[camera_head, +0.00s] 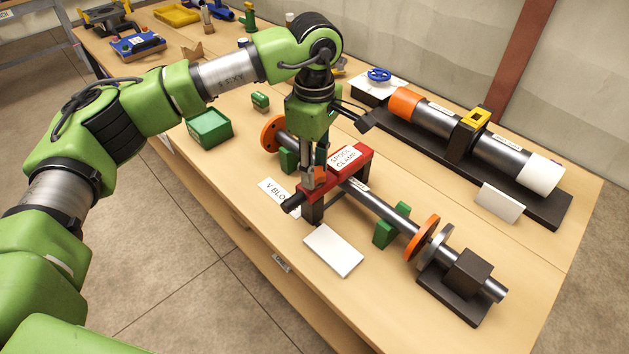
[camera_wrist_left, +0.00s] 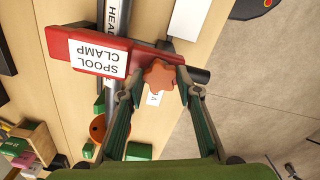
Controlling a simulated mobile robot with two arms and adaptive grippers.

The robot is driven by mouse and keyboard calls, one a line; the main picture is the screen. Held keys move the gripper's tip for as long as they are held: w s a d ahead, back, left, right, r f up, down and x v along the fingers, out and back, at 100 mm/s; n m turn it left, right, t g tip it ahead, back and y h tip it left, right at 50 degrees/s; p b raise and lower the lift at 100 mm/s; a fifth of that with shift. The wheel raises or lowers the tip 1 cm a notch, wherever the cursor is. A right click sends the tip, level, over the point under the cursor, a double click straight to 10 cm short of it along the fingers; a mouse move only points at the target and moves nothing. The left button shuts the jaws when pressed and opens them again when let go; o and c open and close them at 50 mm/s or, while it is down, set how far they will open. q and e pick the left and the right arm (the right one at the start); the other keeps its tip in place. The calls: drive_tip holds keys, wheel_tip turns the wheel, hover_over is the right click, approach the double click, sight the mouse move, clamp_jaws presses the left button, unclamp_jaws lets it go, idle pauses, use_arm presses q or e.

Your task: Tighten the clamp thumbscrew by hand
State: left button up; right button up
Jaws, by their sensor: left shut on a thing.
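The red spool clamp (camera_head: 362,160) with a white "SPOOL CLAMP" label sits across the long dark pipe (camera_head: 378,206) on the bench. It also shows in the left wrist view (camera_wrist_left: 60,45). The thumbscrew (camera_wrist_left: 159,75) is an orange-red star-shaped knob at the clamp's end in the left wrist view. My left gripper (camera_head: 308,182) points down onto that end of the clamp in the head view. In the wrist view its fingers (camera_wrist_left: 158,84) stand on either side of the knob, shut on it.
Green V blocks (camera_head: 388,228) support the pipe, which has orange flanges (camera_head: 424,237). A second pipe rig (camera_head: 480,145) stands at the back right. A green box (camera_head: 209,128) stands to the left. A white card (camera_head: 333,250) lies near the front edge.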

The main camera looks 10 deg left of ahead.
use_arm(q)
drive_tip(key=m, duration=0.2)
drive_tip(key=shift+f+m+b, duration=0.1)
drive_tip(key=shift+m+b, duration=0.2)
drive_tip(key=shift+b, duration=0.1)
drive_tip(key=o, duration=1.1)
wheel_tip(320, 180, up, 6)
drive_tip(key=p, duration=0.3)
drive_tip(key=shift+p, duration=0.3)
